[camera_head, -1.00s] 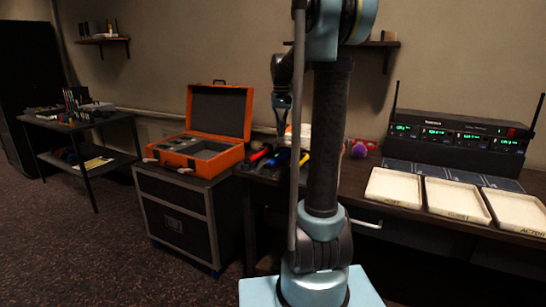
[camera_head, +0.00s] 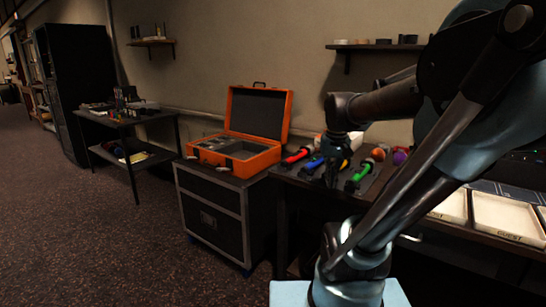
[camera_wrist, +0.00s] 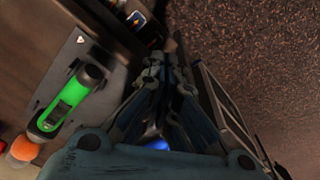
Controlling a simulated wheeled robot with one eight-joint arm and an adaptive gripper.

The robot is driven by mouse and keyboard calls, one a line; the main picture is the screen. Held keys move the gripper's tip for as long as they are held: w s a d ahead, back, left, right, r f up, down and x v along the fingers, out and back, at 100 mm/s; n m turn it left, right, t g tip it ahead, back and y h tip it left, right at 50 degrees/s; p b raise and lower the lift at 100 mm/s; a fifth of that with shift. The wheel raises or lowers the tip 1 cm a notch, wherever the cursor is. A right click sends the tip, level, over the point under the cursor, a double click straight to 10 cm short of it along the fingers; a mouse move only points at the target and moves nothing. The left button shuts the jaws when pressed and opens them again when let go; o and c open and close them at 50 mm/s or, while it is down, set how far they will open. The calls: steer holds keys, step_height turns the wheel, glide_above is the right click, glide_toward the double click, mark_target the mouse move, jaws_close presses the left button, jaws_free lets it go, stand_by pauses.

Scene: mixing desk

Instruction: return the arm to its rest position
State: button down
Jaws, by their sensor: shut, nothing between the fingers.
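My gripper (camera_head: 333,178) hangs fingers-down at the front of the desk, among the coloured microphones in the head view. In the wrist view my gripper (camera_wrist: 172,55) has its fingers together with nothing held. My arm leans to the right and bends back to the gripper. A green microphone (camera_head: 359,174) with an orange head lies just right of the gripper; in the wrist view this green microphone (camera_wrist: 70,98) is left of the fingers. A red microphone (camera_head: 298,156) lies to the gripper's left. Whether the fingers touch anything is unclear.
An open orange case (camera_head: 262,156) stands on a black wheeled cabinet (camera_head: 222,212) left of the desk. White trays (camera_head: 504,217) sit at right, partly behind my arm. A wall shelf (camera_head: 375,47) is above. The carpet (camera_head: 110,245) at left is clear.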

steer(key=s+f, duration=1)
steer(key=shift+s+f+t, duration=0.2)
steer(key=shift+f+t, duration=0.2)
steer(key=shift+w+f, duration=0.2)
steer(key=shift+w, duration=0.25)
